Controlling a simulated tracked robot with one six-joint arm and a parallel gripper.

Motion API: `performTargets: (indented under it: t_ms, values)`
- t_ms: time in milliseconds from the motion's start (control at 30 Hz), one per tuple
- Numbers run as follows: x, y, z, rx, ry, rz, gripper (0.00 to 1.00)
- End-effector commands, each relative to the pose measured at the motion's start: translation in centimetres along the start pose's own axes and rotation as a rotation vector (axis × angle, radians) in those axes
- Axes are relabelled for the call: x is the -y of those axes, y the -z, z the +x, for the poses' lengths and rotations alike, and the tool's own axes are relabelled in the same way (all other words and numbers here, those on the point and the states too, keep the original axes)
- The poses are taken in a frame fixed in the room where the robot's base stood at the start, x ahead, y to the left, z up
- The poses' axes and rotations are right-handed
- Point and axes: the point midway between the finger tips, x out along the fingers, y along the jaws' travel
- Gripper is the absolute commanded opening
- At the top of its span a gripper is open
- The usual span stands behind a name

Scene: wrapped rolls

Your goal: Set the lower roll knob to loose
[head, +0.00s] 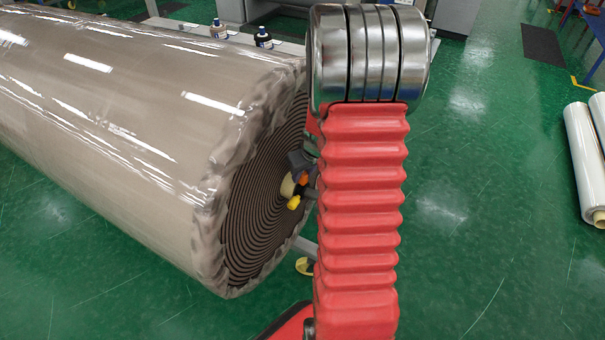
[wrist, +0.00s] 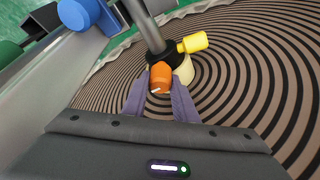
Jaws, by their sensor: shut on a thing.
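A big wrapped roll (head: 110,110) lies at the left with its spiral end face (head: 255,210) turned toward my arm. At its core is a dark collar on a metal bar (wrist: 145,22). An orange knob (wrist: 161,73) with a short white mark and a yellow knob (wrist: 194,42) stick out of the collar. My gripper (wrist: 161,88) is shut on the orange knob, one finger on each side. In the head view the orange knob (head: 304,178) sits just above the yellow knob (head: 294,203), and my red arm hides part of this area. I cannot read any knob setting.
A blue round part (wrist: 82,14) is at the upper left of the wrist view, beside a grey beam (wrist: 60,70). Green floor is clear between.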

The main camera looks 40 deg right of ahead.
Motion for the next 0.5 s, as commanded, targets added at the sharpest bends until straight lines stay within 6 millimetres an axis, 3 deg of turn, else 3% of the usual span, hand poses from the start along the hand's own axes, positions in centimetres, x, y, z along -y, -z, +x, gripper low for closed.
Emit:
performTargets:
  t_ms: [500]
  values:
    - [0.0,-0.05,0.06,0.0,0.091,-0.214,0.03]
